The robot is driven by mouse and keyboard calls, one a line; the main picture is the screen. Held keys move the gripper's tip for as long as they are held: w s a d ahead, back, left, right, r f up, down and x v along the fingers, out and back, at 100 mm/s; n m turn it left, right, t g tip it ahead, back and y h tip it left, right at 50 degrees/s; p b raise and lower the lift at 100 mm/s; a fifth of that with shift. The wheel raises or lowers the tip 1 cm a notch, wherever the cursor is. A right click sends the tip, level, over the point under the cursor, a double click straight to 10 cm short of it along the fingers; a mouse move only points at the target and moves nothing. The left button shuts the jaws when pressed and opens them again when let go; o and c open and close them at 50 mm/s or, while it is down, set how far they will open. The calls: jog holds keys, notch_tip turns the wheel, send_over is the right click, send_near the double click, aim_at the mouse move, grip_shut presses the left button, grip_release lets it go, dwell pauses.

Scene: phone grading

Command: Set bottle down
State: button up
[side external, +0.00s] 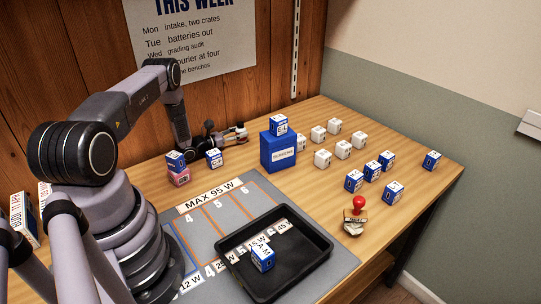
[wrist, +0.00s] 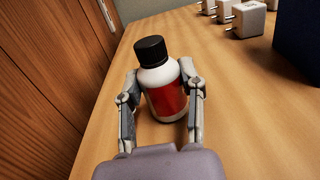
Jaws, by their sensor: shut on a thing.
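The bottle (wrist: 164,88) is white with a black cap and a red label. It sits between the two fingers of my gripper (wrist: 161,84) in the wrist view, and the fingers are shut on its sides. Its base is at or just above the wooden table; I cannot tell if it touches. In the side view my gripper (side external: 232,134) is low over the back of the table, left of a blue box, and the bottle is small and hard to make out there.
A blue box (side external: 272,153) stands just right of my gripper, with white chargers (side external: 318,134) beyond it. Blue-and-white cubes (side external: 371,171) stand at right. A black tray (side external: 299,268) holding a blue cube lies on the grey mat (side external: 205,219) in front. The wooden wall (side external: 225,100) is close behind.

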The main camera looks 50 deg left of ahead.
jog(key=shift+f, duration=0.1)
jog(key=o, duration=1.1)
jog(key=shift+o, duration=0.2)
jog(key=s, duration=0.7)
jog(key=shift+s+a, duration=0.25)
jog(key=shift+a, duration=0.05)
